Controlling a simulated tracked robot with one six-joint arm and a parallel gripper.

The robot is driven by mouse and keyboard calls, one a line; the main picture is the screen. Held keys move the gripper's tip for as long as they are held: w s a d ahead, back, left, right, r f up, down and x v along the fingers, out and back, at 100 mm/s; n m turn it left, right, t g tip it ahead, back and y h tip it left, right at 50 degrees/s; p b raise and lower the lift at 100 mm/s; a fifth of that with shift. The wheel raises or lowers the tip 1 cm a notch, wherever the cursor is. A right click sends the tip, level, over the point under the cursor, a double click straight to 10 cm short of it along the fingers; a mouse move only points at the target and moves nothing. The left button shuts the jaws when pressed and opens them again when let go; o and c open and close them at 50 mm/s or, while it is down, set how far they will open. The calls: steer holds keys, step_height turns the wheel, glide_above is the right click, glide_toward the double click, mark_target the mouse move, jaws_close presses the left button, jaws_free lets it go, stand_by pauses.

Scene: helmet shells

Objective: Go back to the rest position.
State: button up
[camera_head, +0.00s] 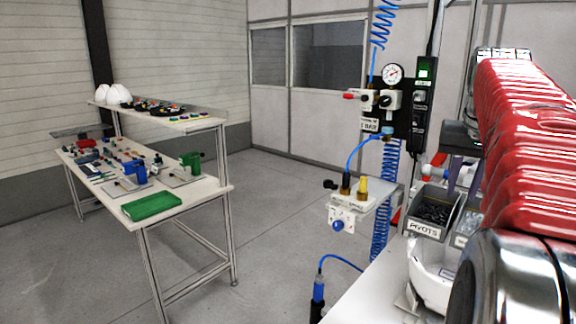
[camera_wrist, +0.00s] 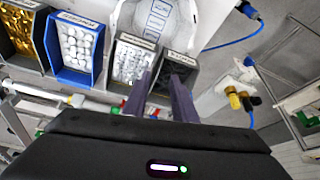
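My gripper (camera_wrist: 160,80) shows in the wrist view with its two purple-grey fingers apart and a gap between them. Nothing is held in the gap. The fingers point at the parts bins, over the front of the silver-parts bin (camera_wrist: 130,62) and the dark-parts bin (camera_wrist: 183,70). I cannot tell how far above the bins they are. In the head view my red-sleeved arm fills the right side, and the fingers show only partly beside it, above the bin labelled PIVOTS (camera_head: 429,226).
A white helmet shell (camera_head: 430,285) stands close to the bins on the bench. A blue bin (camera_wrist: 78,48) and a gold-parts bin (camera_wrist: 18,32) stand in the row. Brass fittings (camera_head: 361,188) and blue air hoses are near. A second table (camera_head: 190,197) stands left across open floor.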

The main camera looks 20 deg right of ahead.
steer(key=w+a+f+n+t+y, duration=0.15)
steer(key=a+f, duration=0.25)
steer(key=a, duration=0.8)
steer(key=w+a+f+n, duration=0.1)
steer(key=a+f+n, duration=0.25)
steer(key=a, duration=0.85)
steer(key=s+a+f+n+y, duration=0.1)
steer(key=s+a+f+n, duration=0.1)
steer(key=s+a+f, duration=0.2)
steer(key=s+a+f+n+y, duration=0.1)
steer(key=s+a+f, duration=0.3)
steer(key=a+f, duration=0.7)
steer(key=shift+s+a+n+t, duration=0.4)
steer(key=shift+a+n+t, duration=0.05)
steer(key=shift+a+n, duration=0.5)
